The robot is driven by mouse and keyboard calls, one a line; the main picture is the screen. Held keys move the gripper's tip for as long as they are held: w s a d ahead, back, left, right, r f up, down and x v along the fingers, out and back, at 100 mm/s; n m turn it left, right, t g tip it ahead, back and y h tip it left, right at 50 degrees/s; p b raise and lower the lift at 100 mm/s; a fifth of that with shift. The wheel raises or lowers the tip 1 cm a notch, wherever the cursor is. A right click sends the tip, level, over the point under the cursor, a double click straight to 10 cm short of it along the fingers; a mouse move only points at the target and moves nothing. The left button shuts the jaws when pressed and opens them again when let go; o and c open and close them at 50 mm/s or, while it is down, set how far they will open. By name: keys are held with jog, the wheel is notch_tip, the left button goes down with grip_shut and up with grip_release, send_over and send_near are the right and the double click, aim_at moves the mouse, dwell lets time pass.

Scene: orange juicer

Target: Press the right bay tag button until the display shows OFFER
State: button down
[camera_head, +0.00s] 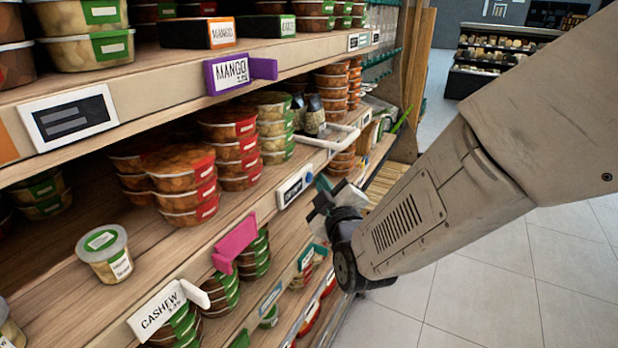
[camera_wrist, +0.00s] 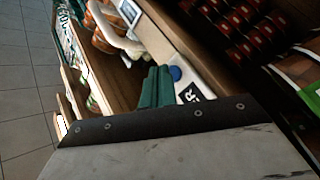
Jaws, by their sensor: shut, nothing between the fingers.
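The right bay tag (camera_head: 294,187) is a white tag on the shelf edge, with dark lettering too small to read in the head view. Its round blue button (camera_head: 308,178) is at the tag's right end. In the wrist view the blue button (camera_wrist: 175,73) shows just right of my fingertips, and the white tag (camera_wrist: 187,91) shows a dark letter like "R"; the rest is hidden. My gripper (camera_head: 322,184) is shut and empty, close in front of the tag. Its teal fingers (camera_wrist: 155,87) are together beside the button; I cannot tell whether they touch it.
A white hooked bar (camera_head: 322,142) juts from the shelf above the button. A purple MANGO sign (camera_head: 228,73), a pink sign (camera_head: 235,243) and a CASHEW sign (camera_head: 158,309) stick out from the shelf edges. Stacked tubs (camera_head: 184,182) fill the shelves. The tiled floor (camera_head: 480,295) at right is clear.

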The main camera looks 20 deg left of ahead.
jog(key=shift+d, duration=0.3)
jog(key=shift+s+d, duration=0.2)
jog(key=shift+d, duration=2.3)
jog(key=d, duration=0.6)
jog(key=shift+s, duration=0.25)
